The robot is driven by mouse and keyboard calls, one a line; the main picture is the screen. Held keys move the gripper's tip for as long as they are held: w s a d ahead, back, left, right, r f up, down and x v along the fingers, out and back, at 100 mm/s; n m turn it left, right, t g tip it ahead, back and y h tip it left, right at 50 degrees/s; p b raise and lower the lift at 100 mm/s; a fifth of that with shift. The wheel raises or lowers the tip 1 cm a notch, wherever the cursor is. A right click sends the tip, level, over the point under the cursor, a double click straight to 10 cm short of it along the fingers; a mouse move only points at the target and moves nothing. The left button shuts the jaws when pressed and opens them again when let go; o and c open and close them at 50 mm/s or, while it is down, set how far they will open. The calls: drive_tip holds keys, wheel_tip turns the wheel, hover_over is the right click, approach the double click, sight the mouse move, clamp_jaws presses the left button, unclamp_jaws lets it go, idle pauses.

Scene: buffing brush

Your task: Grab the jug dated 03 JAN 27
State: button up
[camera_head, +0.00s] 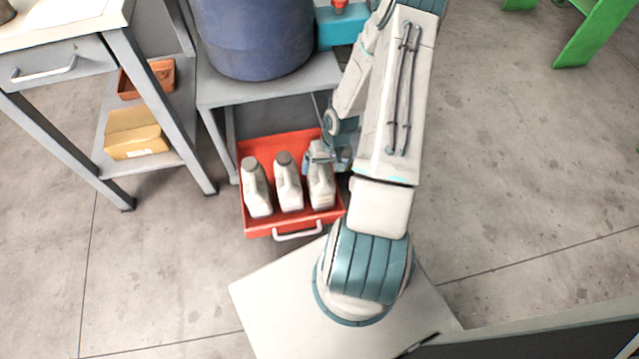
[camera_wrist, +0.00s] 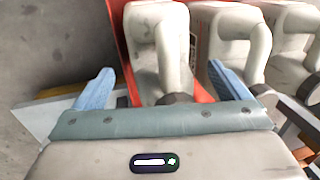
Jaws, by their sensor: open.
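Three off-white jugs with grey-brown caps stand in a row in an open red drawer: the left jug (camera_head: 257,188), the middle jug (camera_head: 289,182) and the right jug (camera_head: 321,188). My gripper (camera_head: 330,158) is at the cap end of the right jug and partly covers it. In the wrist view my gripper (camera_wrist: 160,72) is open, with the nearest jug (camera_wrist: 150,30) between its blue fingers. The second jug (camera_wrist: 225,35) is just beyond the right finger. A sliver of label shows between these two jugs, but no date is readable.
The red drawer (camera_head: 262,230) has a pale front handle (camera_head: 298,232) and sits under a grey bench (camera_head: 215,90) bearing a large blue drum (camera_head: 255,40). A grey table (camera_head: 60,65) with a shelf stands at left. Open floor lies at right.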

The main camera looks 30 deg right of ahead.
drive_tip(key=f, duration=0.1)
drive_tip(key=f+b, duration=0.1)
drive_tip(key=f, duration=0.1)
drive_tip(key=shift+w+a, duration=0.15)
drive_tip(key=shift+a, duration=0.15)
drive_tip(key=shift+r, duration=0.1)
drive_tip(key=c, duration=1.9)
drive_tip(key=shift+c, duration=0.2)
drive_tip(key=shift+r, duration=0.1)
